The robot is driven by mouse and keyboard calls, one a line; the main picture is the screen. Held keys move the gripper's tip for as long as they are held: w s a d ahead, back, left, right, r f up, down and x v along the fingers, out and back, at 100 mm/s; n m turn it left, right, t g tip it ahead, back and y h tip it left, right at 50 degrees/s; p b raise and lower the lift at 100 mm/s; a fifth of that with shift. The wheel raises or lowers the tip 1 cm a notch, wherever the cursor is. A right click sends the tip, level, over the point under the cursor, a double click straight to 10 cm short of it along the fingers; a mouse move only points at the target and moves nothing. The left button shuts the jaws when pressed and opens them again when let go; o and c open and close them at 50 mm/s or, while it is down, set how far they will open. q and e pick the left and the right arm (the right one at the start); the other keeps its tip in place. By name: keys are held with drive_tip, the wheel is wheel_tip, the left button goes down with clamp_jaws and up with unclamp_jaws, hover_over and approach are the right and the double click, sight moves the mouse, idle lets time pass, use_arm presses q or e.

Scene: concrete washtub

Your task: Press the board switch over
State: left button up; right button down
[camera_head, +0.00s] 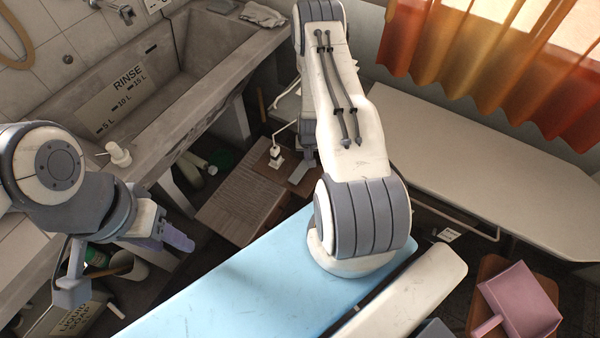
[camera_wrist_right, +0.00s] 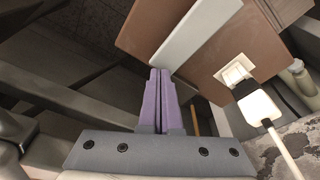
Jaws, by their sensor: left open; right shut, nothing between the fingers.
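A brown board (camera_wrist_right: 205,60) fills the upper right of the right wrist view, with a pale grey strip (camera_wrist_right: 195,35) along it. A small white square fitting (camera_wrist_right: 237,70), which looks like a switch or socket, sits on it. The board (camera_head: 262,172) also shows in the head view, partly hidden by my right arm. My right gripper (camera_wrist_right: 160,72) is shut and empty, its purple fingertips near the strip and left of the fitting; I cannot tell whether they touch the board. In the head view my right arm hides its fingers. My left gripper (camera_head: 180,238) is open, apart from the board.
A white plug-like piece (camera_wrist_right: 258,107) with a cord lies beside the fitting. A concrete washtub (camera_head: 200,70) stands at the left. A light blue surface (camera_head: 250,290) lies in front, a pale table (camera_head: 480,170) at the right. A pink dustpan (camera_head: 522,300) is at lower right.

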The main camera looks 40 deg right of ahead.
drive_tip(key=shift+f, duration=0.35)
drive_tip(key=shift+r, duration=0.15)
wheel_tip(320, 180, up, 8)
drive_tip(key=p, duration=0.5)
drive_tip(key=shift+p, duration=0.4)
